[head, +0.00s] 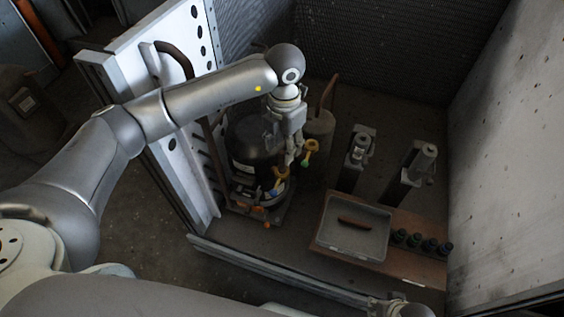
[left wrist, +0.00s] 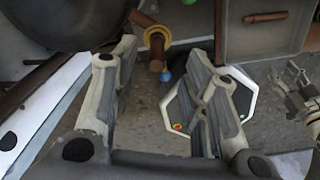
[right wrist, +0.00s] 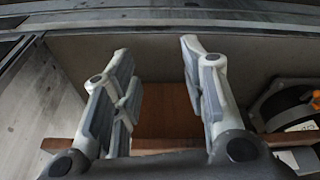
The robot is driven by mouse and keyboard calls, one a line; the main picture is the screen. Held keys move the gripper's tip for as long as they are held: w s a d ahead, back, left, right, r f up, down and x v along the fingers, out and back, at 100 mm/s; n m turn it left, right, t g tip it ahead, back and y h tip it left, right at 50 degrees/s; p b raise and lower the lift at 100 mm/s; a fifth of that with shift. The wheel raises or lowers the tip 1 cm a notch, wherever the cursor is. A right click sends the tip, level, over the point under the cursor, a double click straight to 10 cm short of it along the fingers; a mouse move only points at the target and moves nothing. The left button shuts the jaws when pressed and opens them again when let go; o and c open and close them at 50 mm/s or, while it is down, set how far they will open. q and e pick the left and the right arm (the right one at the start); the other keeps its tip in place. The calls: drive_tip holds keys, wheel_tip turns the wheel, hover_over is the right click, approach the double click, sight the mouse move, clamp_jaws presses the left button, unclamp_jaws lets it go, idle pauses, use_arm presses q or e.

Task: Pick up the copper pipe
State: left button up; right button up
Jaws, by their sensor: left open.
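A short copper pipe (head: 354,222) lies in a shallow grey tray (head: 326,240); it also shows at the top right of the left wrist view (left wrist: 265,17). My left gripper (head: 295,157) points down beside the black compressor (head: 252,140), left of and apart from the tray. In the left wrist view its fingers (left wrist: 162,62) are spread, with nothing held between them. A brown pipe stub (left wrist: 156,52) with a yellow ring shows beyond them. My right gripper (right wrist: 157,62) is open and empty in its wrist view; only part of that arm shows at the head view's bottom edge.
The tray rests on a brown board (head: 405,270) with several dark bottles (head: 414,240) at its right. Two grey devices (head: 357,155) (head: 415,170) stand behind. A panel (head: 180,120) stands left, a wall (head: 510,140) right. A low metal rail (head: 265,264) runs in front.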

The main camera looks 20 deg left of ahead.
sight(282, 152)
use_arm(q)
drive_tip(key=shift+f, duration=0.45)
drive_tip(key=f, duration=0.3)
drive_tip(key=shift+a+f+b, duration=0.2)
drive_tip(key=shift+f+b, duration=0.1)
drive_tip(key=shift+f, duration=0.45)
use_arm(e)
drive_tip(key=shift+v, duration=1.15)
drive_tip(key=shift+w+d, duration=0.1)
drive_tip(key=shift+w, duration=0.05)
use_arm(q)
clamp_jaws()
